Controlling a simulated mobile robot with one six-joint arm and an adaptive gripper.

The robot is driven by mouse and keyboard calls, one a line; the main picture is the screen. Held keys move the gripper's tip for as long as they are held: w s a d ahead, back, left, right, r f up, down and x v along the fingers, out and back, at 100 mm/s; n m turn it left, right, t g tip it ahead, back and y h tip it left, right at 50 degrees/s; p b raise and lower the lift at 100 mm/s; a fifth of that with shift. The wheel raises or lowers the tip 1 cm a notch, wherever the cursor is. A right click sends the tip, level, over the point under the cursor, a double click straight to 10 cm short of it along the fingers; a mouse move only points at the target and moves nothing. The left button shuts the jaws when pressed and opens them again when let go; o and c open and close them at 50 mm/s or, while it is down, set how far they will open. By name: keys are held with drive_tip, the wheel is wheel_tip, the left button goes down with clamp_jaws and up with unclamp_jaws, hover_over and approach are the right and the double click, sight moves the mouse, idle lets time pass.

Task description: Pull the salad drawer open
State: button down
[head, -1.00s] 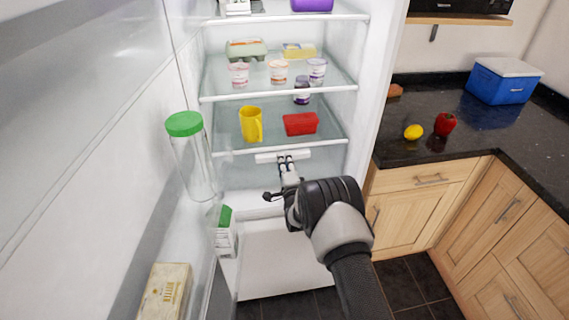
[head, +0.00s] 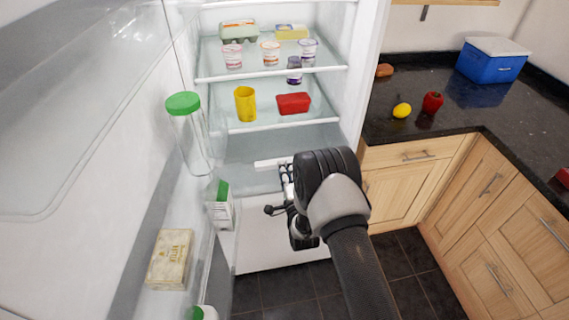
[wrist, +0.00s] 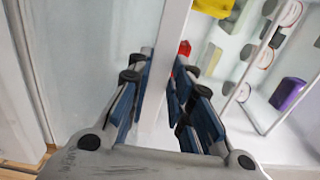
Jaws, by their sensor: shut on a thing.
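The salad drawer (head: 245,178) sits low in the fridge, below the lowest glass shelf, and stands partly pulled out. Its pale interior shows between the shelf edge and the white front handle (head: 268,163). My gripper (head: 286,176) is at the right part of this handle, and my wrist hides the drawer's right front. In the wrist view, my gripper (wrist: 160,85) has its blue-padded fingers shut on the white handle bar (wrist: 166,50), one on each side.
The open fridge door on the left holds a green-lidded jar (head: 190,130), a carton (head: 220,205) and a butter pack (head: 170,258). A yellow mug (head: 245,104) and red tub (head: 294,103) stand on the shelf above. Wooden cabinets (head: 405,185) flank the right.

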drive_tip(key=shift+s+d+f, duration=0.15)
drive_tip(key=shift+s+f, duration=0.15)
drive_tip(key=shift+s, duration=0.1)
drive_tip(key=c, duration=1.7)
unclamp_jaws()
drive_tip(key=shift+o, duration=0.9)
drive_tip(key=shift+w+r, duration=0.1)
drive_tip(key=v, duration=1.2)
